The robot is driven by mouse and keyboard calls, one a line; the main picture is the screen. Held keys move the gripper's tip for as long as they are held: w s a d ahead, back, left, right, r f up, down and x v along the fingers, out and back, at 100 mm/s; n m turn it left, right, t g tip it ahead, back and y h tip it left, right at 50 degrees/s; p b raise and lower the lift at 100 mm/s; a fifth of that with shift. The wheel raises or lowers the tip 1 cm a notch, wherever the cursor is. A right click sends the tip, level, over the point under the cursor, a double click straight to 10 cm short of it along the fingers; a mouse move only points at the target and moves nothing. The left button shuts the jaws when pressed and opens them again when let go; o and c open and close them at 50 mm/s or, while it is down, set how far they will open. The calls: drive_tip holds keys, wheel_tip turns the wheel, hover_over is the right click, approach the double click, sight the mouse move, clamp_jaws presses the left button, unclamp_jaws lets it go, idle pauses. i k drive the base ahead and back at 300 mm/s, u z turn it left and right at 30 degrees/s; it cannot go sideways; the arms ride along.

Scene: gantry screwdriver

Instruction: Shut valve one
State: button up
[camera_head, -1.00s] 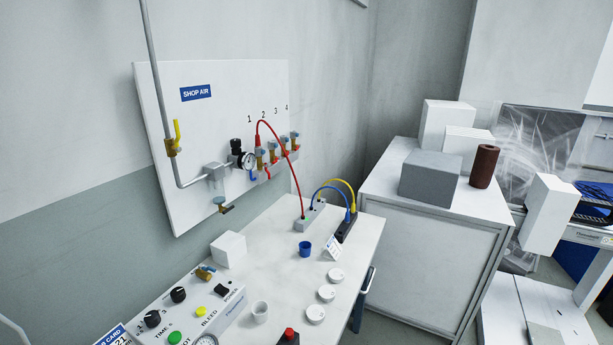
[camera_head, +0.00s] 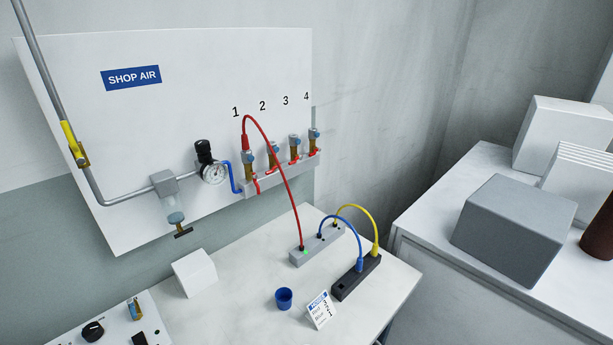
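Valve one (camera_head: 249,161) is the leftmost of several brass valves with blue-grey tops on a grey manifold (camera_head: 284,178), below the printed number 1 on the white SHOP AIR panel (camera_head: 60,130). A red hose (camera_head: 270,138) rises from its top and arches down to a grey block (camera_head: 316,246) on the bench. A small red lever (camera_head: 257,187) shows low at the valve, pointing down. The other valves' red levers lie closer to level. My gripper is not in view.
A regulator with a gauge (camera_head: 213,173) and a yellow-handled valve (camera_head: 74,145) sit left of the manifold. Below on the bench are a white box (camera_head: 195,272), a blue cup (camera_head: 284,298), a card (camera_head: 320,310) and a black block (camera_head: 357,276). A grey box (camera_head: 513,230) stands at right.

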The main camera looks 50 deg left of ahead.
sight(254, 175)
drive_tip(key=z, duration=0.05)
drive_tip(key=i, duration=0.65)
drive_tip(key=u, duration=3.1)
drive_tip(key=i, duration=0.5)
drive_tip(key=u, duration=0.1)
